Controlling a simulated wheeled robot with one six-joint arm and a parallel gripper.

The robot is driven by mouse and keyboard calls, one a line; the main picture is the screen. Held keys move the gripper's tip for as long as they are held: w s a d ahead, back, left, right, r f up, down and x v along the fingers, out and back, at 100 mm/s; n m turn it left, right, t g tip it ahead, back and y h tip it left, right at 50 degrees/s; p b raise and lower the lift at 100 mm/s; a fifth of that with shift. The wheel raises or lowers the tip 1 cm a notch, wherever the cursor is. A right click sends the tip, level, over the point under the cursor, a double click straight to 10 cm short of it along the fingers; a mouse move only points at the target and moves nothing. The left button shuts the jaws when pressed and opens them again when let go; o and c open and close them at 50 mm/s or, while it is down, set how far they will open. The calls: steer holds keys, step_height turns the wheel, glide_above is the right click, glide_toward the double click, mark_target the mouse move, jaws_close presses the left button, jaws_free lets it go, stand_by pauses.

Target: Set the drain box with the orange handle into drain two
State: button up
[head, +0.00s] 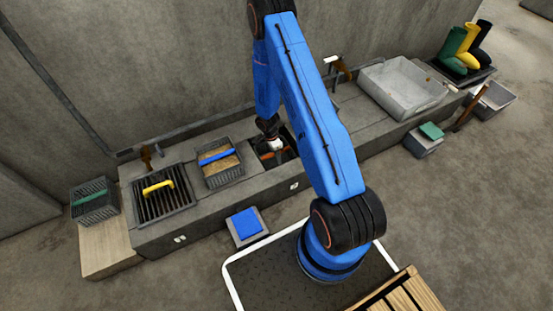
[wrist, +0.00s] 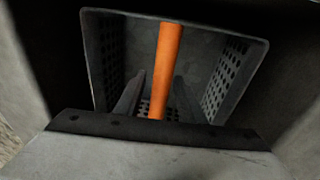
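The drain box with the orange handle (wrist: 108,60) is grey with perforated sides. In the head view it sits at the dark square opening (head: 290,155) in the counter, largely hidden by my arm. Its orange handle (wrist: 168,60) runs between my gripper's fingers (wrist: 160,85). The fingers look open, with a narrow gap left of the handle; contact on the right is unclear. My gripper also shows in the head view (head: 273,147), over the opening. One pale mark is on the front below this opening. Two marks (head: 180,239) are below the left drain, where a slatted grate with a yellow handle (head: 157,187) lies.
A blue-handled basket of grain (head: 219,161) stands between the grate and the opening. A green-handled basket (head: 94,201) is at far left. A grey basin (head: 402,88) is on the right. A blue-topped block (head: 246,224) stands on the floor in front.

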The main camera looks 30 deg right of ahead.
step_height(320, 180, up, 29)
steer(key=w+a+n+t, duration=0.1)
steer(key=w+a+n, duration=0.1)
steer(key=n, duration=0.2)
steer(key=s+a+r+n+t, duration=0.15)
steer(key=s+r, duration=0.25)
steer(key=r, duration=0.5)
steer(key=s+a+r+n+t, duration=0.1)
steer(key=s+r+n, duration=0.25)
steer(key=r, duration=0.65)
steer(key=s+a+r+n+t, duration=0.1)
steer(key=s+r+n, duration=0.2)
steer(key=s, duration=0.6)
steer(key=s+a+r+n+t, duration=0.1)
steer(key=s+a+r+n, duration=0.1)
steer(key=s+r, duration=0.6)
steer(key=s+a+r+n+t+y, duration=0.1)
steer(key=s+r+n, duration=0.3)
steer(key=s, duration=0.6)
steer(key=shift+s+a+r, duration=0.25)
steer(key=shift+a+r, duration=0.5)
steer(key=shift+d, duration=0.1)
steer(key=shift+c, duration=0.5)
